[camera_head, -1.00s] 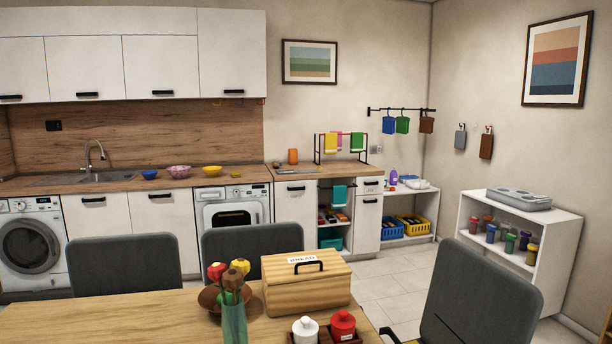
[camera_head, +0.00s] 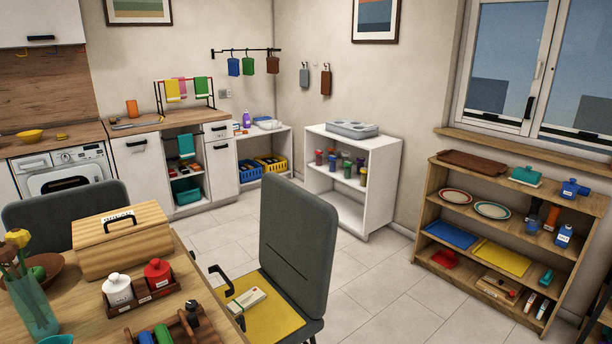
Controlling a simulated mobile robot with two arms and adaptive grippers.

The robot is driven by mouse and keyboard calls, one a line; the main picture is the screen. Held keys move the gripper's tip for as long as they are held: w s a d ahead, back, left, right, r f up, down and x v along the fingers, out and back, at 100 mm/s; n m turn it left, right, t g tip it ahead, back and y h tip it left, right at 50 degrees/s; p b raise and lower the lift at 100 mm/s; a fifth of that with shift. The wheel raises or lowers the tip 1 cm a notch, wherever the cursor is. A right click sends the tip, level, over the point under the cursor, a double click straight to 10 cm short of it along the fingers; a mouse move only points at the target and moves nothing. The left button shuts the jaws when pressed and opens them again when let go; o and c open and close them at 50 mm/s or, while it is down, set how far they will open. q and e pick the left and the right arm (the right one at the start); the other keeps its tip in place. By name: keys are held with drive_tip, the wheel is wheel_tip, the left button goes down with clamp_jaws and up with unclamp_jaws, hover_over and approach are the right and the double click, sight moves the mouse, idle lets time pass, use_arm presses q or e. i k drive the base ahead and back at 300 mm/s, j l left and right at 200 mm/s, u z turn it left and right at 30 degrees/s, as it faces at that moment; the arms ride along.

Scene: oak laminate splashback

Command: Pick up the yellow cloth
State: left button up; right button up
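A yellow cloth (camera_head: 172,90) hangs over a small dark rack (camera_head: 184,96) on the wooden counter at the left. It hangs at the left end of the rack, beside a pink cloth (camera_head: 182,87) and a green cloth (camera_head: 201,90). Another flat yellow piece (camera_head: 501,258) lies on the middle shelf of the wooden shelf unit at the right, beside a blue one; I cannot tell whether it is cloth. Neither of my grippers is in view.
A dining table (camera_head: 213,322) with a bread box (camera_head: 122,240) fills the lower left. A grey chair (camera_head: 297,240) with a yellow seat stands at its right. A white shelf unit (camera_head: 381,185) stands behind. The tiled floor between chair and wooden shelf unit (camera_head: 440,207) is clear.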

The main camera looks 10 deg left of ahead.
sight(62, 137)
drive_tip(key=i+l+z, duration=0.15)
drive_tip(key=i+l, duration=0.3)
drive_tip(key=i+l+z, duration=0.15)
drive_tip(key=i+l, duration=0.25)
drive_tip(key=i, duration=0.15)
drive_tip(key=i+l+z, duration=0.15)
drive_tip(key=i+l, duration=0.2)
drive_tip(key=i, duration=0.2)
drive_tip(key=i+u, duration=0.15)
drive_tip(key=i, duration=0.45)
drive_tip(key=i+u, duration=0.2)
drive_tip(key=i, duration=0.45)
drive_tip(key=i+l+u, duration=0.15)
drive_tip(key=i, duration=0.45)
drive_tip(key=i+j+u, duration=0.2)
drive_tip(key=i+u, duration=0.95)
drive_tip(key=i+l+u, duration=0.15)
drive_tip(key=i+u, duration=0.5)
drive_tip(key=i, duration=0.6)
drive_tip(key=i+l+u, duration=0.2)
drive_tip(key=i, duration=0.7)
drive_tip(key=i+j+u, duration=0.2)
drive_tip(key=i+u, duration=0.15)
drive_tip(key=i, duration=0.3)
drive_tip(key=i+u, duration=0.4)
drive_tip(key=i, duration=0.25)
drive_tip(key=i+l+u, duration=0.2)
drive_tip(key=i+u, duration=0.15)
drive_tip(key=i, duration=0.3)
